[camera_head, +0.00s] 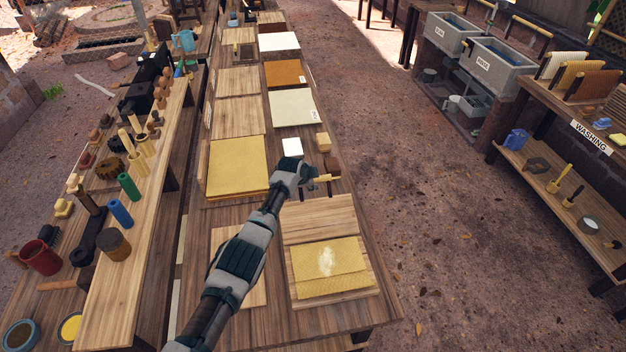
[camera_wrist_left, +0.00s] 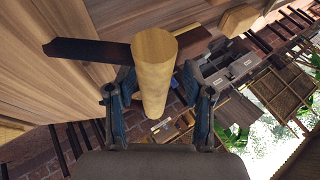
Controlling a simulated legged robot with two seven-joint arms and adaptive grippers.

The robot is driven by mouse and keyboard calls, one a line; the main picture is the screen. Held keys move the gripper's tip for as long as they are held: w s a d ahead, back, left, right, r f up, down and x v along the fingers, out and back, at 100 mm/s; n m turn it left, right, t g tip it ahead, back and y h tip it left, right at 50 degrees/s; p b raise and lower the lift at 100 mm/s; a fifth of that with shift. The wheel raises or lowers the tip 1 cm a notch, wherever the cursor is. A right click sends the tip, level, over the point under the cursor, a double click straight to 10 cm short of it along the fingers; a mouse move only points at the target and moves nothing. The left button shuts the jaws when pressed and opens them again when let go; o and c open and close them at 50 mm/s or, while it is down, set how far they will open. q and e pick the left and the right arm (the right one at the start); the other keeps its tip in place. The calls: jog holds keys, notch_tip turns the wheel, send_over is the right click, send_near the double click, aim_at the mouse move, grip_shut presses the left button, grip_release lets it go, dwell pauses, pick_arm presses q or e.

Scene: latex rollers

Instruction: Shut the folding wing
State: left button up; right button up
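A light plank panel (camera_head: 318,218) lies at the near right of the long workbench, adjoining a board with a folded yellow sheet (camera_head: 330,268) and a white patch on it. I cannot tell for sure which part is the folding wing. My left gripper (camera_head: 316,179) is just beyond the panel, at a wooden peg handle. The handle (camera_wrist_left: 155,72) stands between its fingers (camera_wrist_left: 160,105) in the left wrist view, with a dark flat strip (camera_wrist_left: 88,51) beside it. Whether the fingers press on the handle is unclear. My right gripper is not seen.
A thick yellow sheet stack (camera_head: 237,166) lies left of my arm. A white block (camera_head: 292,147) and a small wooden block (camera_head: 323,141) are beyond the gripper. A tool shelf (camera_head: 140,240) runs along the left. The ground right of the bench is clear.

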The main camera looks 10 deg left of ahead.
pick_arm(q)
jog(key=shift+s+d+r, duration=0.15)
jog(key=shift+d, duration=0.1)
jog(key=shift+s+d+r, duration=0.1)
jog(key=shift+s+r, duration=0.1)
jog(key=shift+r, duration=0.15)
jog(key=shift+s+a+r, duration=0.55)
jog(key=shift+s+r, duration=0.15)
jog(key=v, duration=0.8)
jog(key=shift+a+r, duration=0.2)
jog(key=shift+r, duration=0.05)
jog(key=shift+s, duration=0.1)
